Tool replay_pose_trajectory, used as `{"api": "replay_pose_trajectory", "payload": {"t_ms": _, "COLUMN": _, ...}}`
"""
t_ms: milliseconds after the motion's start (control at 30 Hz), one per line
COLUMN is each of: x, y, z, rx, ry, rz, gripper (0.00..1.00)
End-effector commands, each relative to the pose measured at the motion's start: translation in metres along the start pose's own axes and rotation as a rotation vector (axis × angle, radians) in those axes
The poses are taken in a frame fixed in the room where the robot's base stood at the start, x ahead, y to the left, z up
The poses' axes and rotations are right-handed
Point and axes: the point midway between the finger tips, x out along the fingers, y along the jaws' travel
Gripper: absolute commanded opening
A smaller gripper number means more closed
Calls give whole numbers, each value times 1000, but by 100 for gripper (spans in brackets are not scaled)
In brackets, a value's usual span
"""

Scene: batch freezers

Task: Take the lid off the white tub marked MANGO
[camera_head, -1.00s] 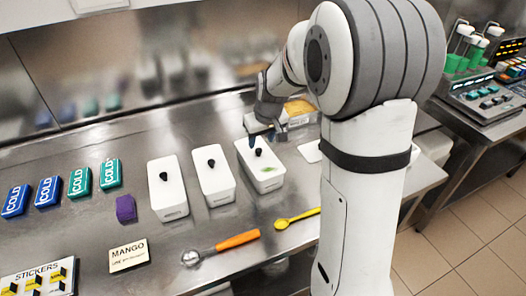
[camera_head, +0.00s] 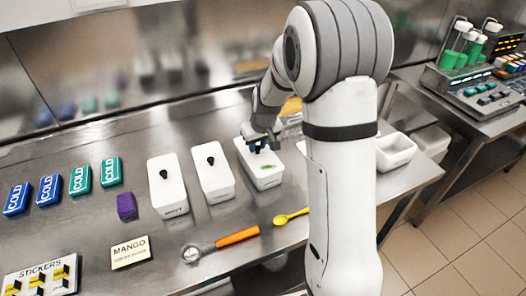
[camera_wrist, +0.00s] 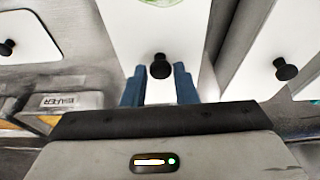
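Three white lidded tubs with black knobs stand in a row: the left tub (camera_head: 167,188), the middle tub (camera_head: 213,172) and the right tub (camera_head: 262,178). I cannot read MANGO on any of them; a card reading MANGO (camera_head: 130,253) lies in front. The right tub's lid bears a green mark, which also shows in the wrist view (camera_wrist: 158,5). My gripper (camera_head: 262,145) is low over that lid. In the wrist view, my gripper's blue fingers (camera_wrist: 160,85) are apart, at either side of the black knob (camera_wrist: 160,66). I see a gap between fingers and knob.
A purple block (camera_head: 126,206) and several COLD packs (camera_head: 80,180) lie to the left. An orange-handled scoop (camera_head: 225,240) and a yellow spoon (camera_head: 291,216) lie in front. An open white tub (camera_head: 396,150) stands right. A white lid (camera_wrist: 25,40) and WAFER box (camera_wrist: 62,101) are beside the gripper.

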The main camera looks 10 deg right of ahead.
Motion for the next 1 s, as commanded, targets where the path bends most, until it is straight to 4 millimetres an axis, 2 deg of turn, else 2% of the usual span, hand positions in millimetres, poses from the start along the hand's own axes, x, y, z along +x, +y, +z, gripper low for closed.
{"api": "replay_pose_trajectory", "payload": {"t_ms": 33, "x": 0, "y": 0, "z": 0, "rx": 0, "ry": 0, "rz": 0, "gripper": 22}}
{"api": "replay_pose_trajectory", "payload": {"t_ms": 300, "x": 0, "y": 0, "z": 0, "rx": 0, "ry": 0, "rz": 0, "gripper": 0}}
{"api": "replay_pose_trajectory", "payload": {"t_ms": 600, "x": -4, "y": -1, "z": -2, "rx": -1, "ry": 2, "rz": 0, "gripper": 0}}
{"api": "replay_pose_trajectory", "payload": {"t_ms": 767, "x": -27, "y": -1, "z": -9, "rx": -2, "ry": 5, "rz": 1, "gripper": 0}}
{"api": "replay_pose_trajectory", "payload": {"t_ms": 1000, "x": -73, "y": -1, "z": -24, "rx": -3, "ry": 5, "rz": 0, "gripper": 0}}
